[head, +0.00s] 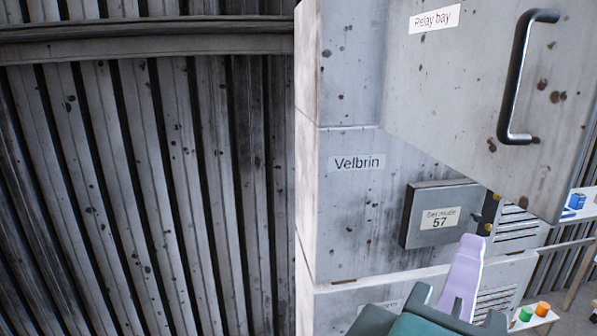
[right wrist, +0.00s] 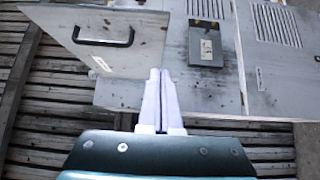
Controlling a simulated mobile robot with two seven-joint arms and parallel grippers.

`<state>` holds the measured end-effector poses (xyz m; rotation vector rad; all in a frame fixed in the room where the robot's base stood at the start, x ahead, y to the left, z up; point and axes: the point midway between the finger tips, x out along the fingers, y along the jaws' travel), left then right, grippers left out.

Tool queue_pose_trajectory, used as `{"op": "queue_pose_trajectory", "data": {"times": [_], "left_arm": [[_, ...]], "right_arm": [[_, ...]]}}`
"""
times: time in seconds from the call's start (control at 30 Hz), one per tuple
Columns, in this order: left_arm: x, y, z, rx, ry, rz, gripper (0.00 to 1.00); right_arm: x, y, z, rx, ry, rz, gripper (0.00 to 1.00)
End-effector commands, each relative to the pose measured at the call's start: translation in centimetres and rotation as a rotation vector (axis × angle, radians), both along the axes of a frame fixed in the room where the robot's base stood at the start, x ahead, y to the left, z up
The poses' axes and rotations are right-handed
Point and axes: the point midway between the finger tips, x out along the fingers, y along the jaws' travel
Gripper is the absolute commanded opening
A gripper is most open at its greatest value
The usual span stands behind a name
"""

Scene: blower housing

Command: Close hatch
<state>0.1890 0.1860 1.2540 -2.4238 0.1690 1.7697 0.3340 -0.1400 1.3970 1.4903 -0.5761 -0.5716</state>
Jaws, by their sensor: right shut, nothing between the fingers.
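The hatch (head: 470,100) is a large grey, rust-spotted door labelled "Relay bay" with a dark bar handle (head: 517,78). It stands open, swung out from the grey cabinet (head: 345,225), at upper right in the head view. In the right wrist view the hatch (right wrist: 145,55) and its handle (right wrist: 103,42) are at upper left. My right gripper (head: 472,240) has pale lilac fingers, shut and empty, below the hatch in the head view. In the right wrist view its fingertips (right wrist: 160,72) overlap the hatch's lower right edge; I cannot tell if they touch. My left gripper is out of view.
A dark box marked "57" (head: 420,238) sits on the cabinet front under a "Velbrin" label (head: 357,162). Vents (head: 515,228) are beside it. A ribbed metal wall (head: 150,170) fills the left. Green and orange items (head: 535,311) stand on a surface at lower right.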

Motion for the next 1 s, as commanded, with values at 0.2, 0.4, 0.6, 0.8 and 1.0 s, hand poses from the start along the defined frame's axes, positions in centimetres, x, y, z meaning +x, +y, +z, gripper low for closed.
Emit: {"op": "queue_pose_trajectory", "data": {"times": [0.2,0.4,0.6,0.8,1.0], "left_arm": [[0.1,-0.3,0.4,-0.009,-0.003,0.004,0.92],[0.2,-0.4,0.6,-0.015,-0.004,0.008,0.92],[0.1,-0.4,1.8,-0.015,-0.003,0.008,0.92],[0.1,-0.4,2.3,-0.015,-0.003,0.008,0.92],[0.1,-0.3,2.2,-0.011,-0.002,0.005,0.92]], "right_arm": [[2.8,-2.6,0.0,-0.001,-0.001,-0.004,0.0],[6.0,-5.6,0.0,0.0,-0.001,-0.003,0.0],[7.0,-8.6,0.2,0.001,0.004,-0.003,0.0],[7.0,-10.2,-0.1,0.004,0.003,-0.002,0.0],[7.0,-10.4,-0.3,0.006,0.003,-0.002,0.0]]}}
